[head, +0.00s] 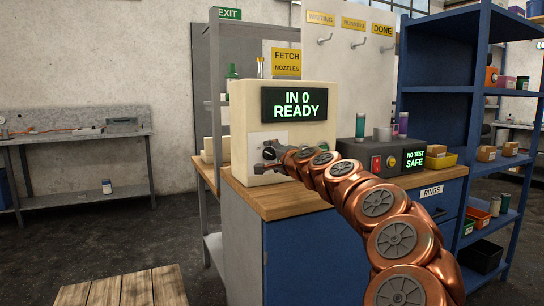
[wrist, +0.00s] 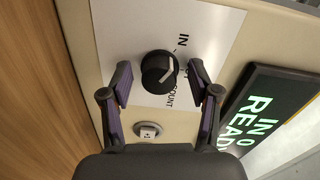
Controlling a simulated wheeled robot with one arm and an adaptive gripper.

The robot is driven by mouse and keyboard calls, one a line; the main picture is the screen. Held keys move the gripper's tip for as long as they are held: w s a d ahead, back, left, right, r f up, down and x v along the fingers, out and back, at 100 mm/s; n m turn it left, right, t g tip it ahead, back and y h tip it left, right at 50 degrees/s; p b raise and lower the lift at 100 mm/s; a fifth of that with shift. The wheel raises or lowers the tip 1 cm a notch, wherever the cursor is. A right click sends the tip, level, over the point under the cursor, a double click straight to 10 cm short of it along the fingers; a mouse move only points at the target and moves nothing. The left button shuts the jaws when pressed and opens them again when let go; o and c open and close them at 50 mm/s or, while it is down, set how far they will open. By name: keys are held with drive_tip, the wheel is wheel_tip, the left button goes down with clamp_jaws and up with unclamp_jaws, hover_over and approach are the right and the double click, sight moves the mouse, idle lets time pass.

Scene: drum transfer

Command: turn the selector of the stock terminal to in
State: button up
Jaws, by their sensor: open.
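The stock terminal (head: 245,110) is a cream box on the wooden counter, and its lit display (head: 293,104) reads "IN 0 READY". The display also shows in the wrist view (wrist: 262,118). The selector (wrist: 158,72) is a black round knob with a white pointer mark on a white label plate (wrist: 115,25). "IN" and "COUNT" are readable beside it; a label between them is partly hidden. The pointer is on the side of the labels, but its exact setting is unclear. My gripper (wrist: 166,88) is open, with one finger on each side of the knob, apparently apart from it.
A small round button (wrist: 148,131) sits on the terminal face near the selector. A dark control box (head: 385,155) with a red button and a "NO TEST SAFE" display stands to the right. Blue shelving (head: 475,110) is further right. Wooden slats (head: 125,290) lie at the lower left.

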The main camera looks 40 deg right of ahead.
drive_tip(key=shift+s, duration=0.1)
drive_tip(key=v, duration=1.1)
drive_tip(key=shift+s+a, duration=0.2)
drive_tip(key=shift+s, duration=0.15)
drive_tip(key=shift+r, duration=0.1)
drive_tip(key=w+a+r+n+g+y+p, duration=0.1)
drive_tip(key=w+a+n+y+p, duration=0.25)
drive_tip(key=a, duration=0.65)
drive_tip(key=w+a+r+n+g+y+p, duration=0.1)
drive_tip(key=w+a+n+y+p, duration=0.25)
drive_tip(key=a, duration=0.65)
drive_tip(key=s+a+f+n+g+y+p, duration=0.1)
drive_tip(key=s+a+n+g+p, duration=0.25)
drive_tip(key=a, duration=0.35)
drive_tip(key=s+a+f+n+g+y+p, duration=0.1)
drive_tip(key=s+a+n+g+p, duration=0.15)
drive_tip(key=a+p, duration=0.4)
drive_tip(key=s+a+f+n+g+p, duration=0.35)
drive_tip(key=s+a+p, duration=0.35)
drive_tip(key=s+a, duration=0.3)
drive_tip(key=s+d+r+n+g+h+p, duration=0.1)
drive_tip(key=s+g+p, duration=0.2)
drive_tip(key=s, duration=0.6)
drive_tip(key=s+d+r+n+g+h+p, duration=0.1)
drive_tip(key=s+g+p, duration=0.3)
drive_tip(key=s, duration=0.5)
drive_tip(key=shift+s+d+n+h+p, duration=0.25)
drive_tip(key=shift+d+n+h+p, duration=0.5)
drive_tip(key=shift+p, duration=0.3)
